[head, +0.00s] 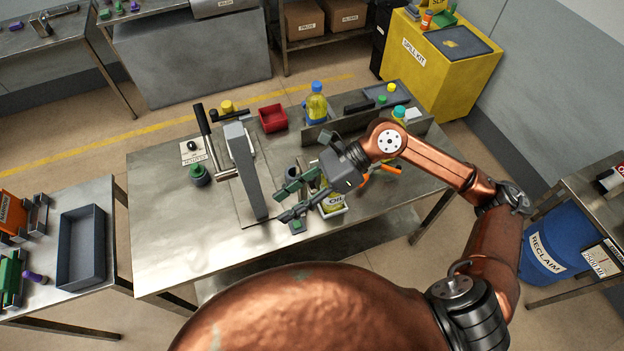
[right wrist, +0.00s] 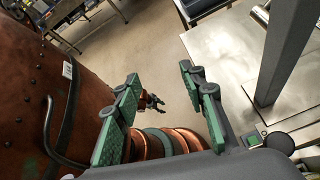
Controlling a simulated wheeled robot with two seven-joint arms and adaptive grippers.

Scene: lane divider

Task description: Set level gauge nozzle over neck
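My right gripper (head: 281,207) reaches over the table's front part, right of the upright grey divider (head: 252,170). Its green-padded fingers are apart. In the right wrist view (right wrist: 159,74) only floor and my own body show between them. A white-labelled oil container (head: 334,205) stands right beside and partly behind the fingers; its top is partly covered. A dark bottle with a green cap (head: 199,175) stands left of the divider. A bottle of yellow liquid with a blue cap (head: 316,104) stands farther back. I cannot tell which part is the level gauge nozzle.
A red bin (head: 272,118) stands behind the divider. A tall black-handled lever (head: 205,134) rises at its left. A grey rack with small items (head: 376,100) fills the back right. The metal table's left front (head: 165,245) is clear.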

